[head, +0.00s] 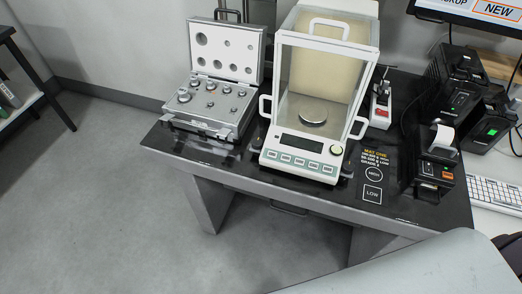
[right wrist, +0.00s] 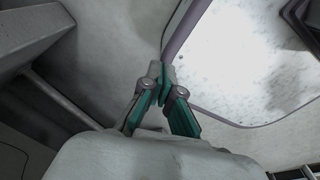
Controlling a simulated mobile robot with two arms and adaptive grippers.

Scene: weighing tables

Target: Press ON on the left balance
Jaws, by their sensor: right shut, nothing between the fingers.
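One balance (head: 305,110) with a glass draft shield stands on the black weighing table (head: 400,203) in the head view. Its glass chamber holds a round metal pan (head: 313,117). Its dark display (head: 300,143) looks blank, and a row of green-edged buttons (head: 299,162) runs along its front; their labels are too small to read. My right gripper (right wrist: 163,72) shows in the right wrist view, shut and empty, over blurred grey surfaces and away from any button. Neither gripper shows in the head view.
An open case of weights (head: 212,98) stands left of the balance. A small device with a red switch (head: 380,112), a label printer (head: 437,160), black units (head: 455,85) and a keyboard (head: 495,193) are to the right. Grey floor (head: 110,200) is free in front.

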